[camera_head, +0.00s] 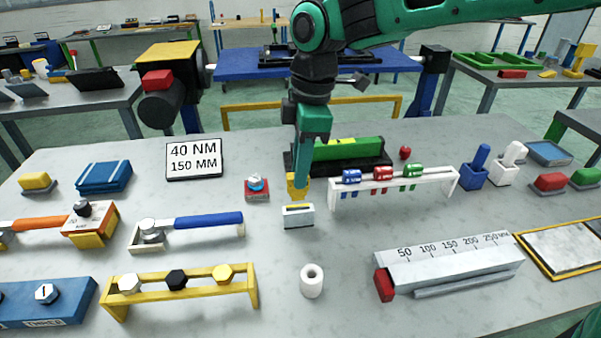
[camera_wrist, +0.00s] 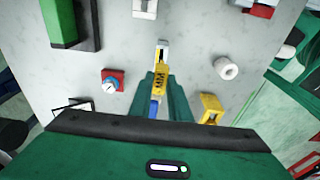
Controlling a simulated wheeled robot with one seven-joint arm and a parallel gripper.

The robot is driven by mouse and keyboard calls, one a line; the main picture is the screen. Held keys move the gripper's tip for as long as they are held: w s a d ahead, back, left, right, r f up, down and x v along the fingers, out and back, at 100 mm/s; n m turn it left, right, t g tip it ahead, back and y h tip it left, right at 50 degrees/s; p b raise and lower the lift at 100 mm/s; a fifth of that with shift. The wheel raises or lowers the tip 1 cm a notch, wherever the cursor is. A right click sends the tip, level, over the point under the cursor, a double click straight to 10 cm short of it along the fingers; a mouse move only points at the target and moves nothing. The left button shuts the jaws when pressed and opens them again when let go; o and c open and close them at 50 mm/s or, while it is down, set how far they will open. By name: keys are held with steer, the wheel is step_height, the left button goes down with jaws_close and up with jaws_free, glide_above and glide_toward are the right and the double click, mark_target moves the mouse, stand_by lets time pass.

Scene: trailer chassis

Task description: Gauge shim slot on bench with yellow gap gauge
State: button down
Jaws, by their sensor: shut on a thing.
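My gripper (camera_head: 299,178) points down over the middle of the bench (camera_head: 345,230). It is shut on the yellow gap gauge (camera_head: 297,189), which also shows between my green fingers (camera_wrist: 162,92) in the wrist view, with dark lettering on it (camera_wrist: 160,80). Just below the gauge stands a small pale grey block (camera_head: 298,218) with a yellow strip along its top, which looks like the shim slot block. My fingers hide part of the gauge. I cannot tell whether its tip is in the slot or only above it.
A white rack (camera_head: 393,187) with blue, red and green pieces stands close at right. A red block with a dial (camera_head: 257,188) is close at left. A white roll (camera_head: 312,281) and a yellow rack (camera_head: 180,283) are in front. Bare bench lies right of the roll.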

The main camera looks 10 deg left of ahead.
steer(key=shift+r, duration=1.45)
steer(key=shift+f, duration=0.15)
